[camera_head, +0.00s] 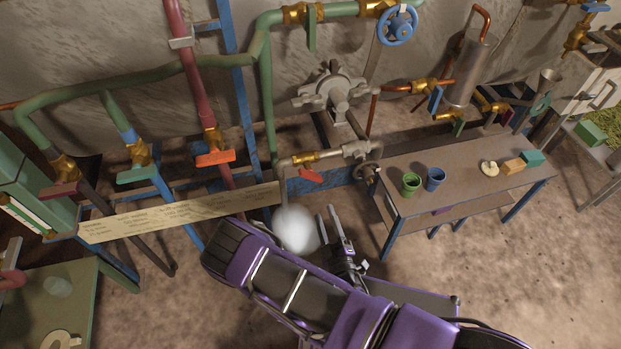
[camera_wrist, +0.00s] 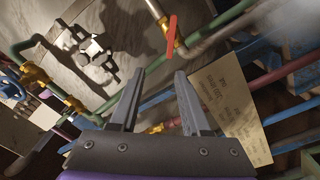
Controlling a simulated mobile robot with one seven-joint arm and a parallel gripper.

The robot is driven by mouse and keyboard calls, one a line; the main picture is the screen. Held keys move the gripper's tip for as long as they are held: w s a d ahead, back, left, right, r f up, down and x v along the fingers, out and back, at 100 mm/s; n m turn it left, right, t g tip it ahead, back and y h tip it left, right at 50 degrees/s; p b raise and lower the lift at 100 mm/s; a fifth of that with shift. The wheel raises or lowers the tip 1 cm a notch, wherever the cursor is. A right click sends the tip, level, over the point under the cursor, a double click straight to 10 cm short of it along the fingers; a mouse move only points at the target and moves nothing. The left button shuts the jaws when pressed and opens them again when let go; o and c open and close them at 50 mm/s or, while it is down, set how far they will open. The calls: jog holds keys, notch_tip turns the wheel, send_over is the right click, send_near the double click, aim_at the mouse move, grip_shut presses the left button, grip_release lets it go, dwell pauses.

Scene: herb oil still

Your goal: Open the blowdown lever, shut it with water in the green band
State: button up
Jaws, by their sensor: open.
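A small red-orange lever (camera_head: 310,176) hangs off a brass valve (camera_head: 303,158) on a grey pipe that bends down at its left end. No readable label names it as the blowdown lever. A red lever (camera_wrist: 172,35) also shows in the wrist view, above the fingertips. A white cloud (camera_head: 296,228) hangs below the pipe's bent end. My gripper (camera_head: 342,234) is open and empty, below and right of the lever, apart from it; its two fingers (camera_wrist: 158,74) show in the wrist view. I cannot make out a water level or green band clearly.
Other levers sit left: orange (camera_head: 215,158), teal (camera_head: 138,175) and dark red (camera_head: 62,188). A paper-coloured sign (camera_head: 180,211) stands below them. A bench (camera_head: 456,175) at right holds a green cup (camera_head: 411,184), a blue cup (camera_head: 435,179) and small blocks. A blue handwheel (camera_head: 397,25) is above.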

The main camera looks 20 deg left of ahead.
aim_at(311, 179)
jog(key=shift+g, duration=0.3)
jog(key=x, duration=0.5)
jog(key=f+b+x, duration=0.1)
jog(key=x, duration=0.4)
jog(key=f+b+x, duration=0.1)
jog(key=x, duration=0.4)
jog(key=shift+w+d+f, duration=0.1)
jog(key=shift+w+f, duration=0.1)
jog(key=shift+f, duration=0.05)
grip_shut()
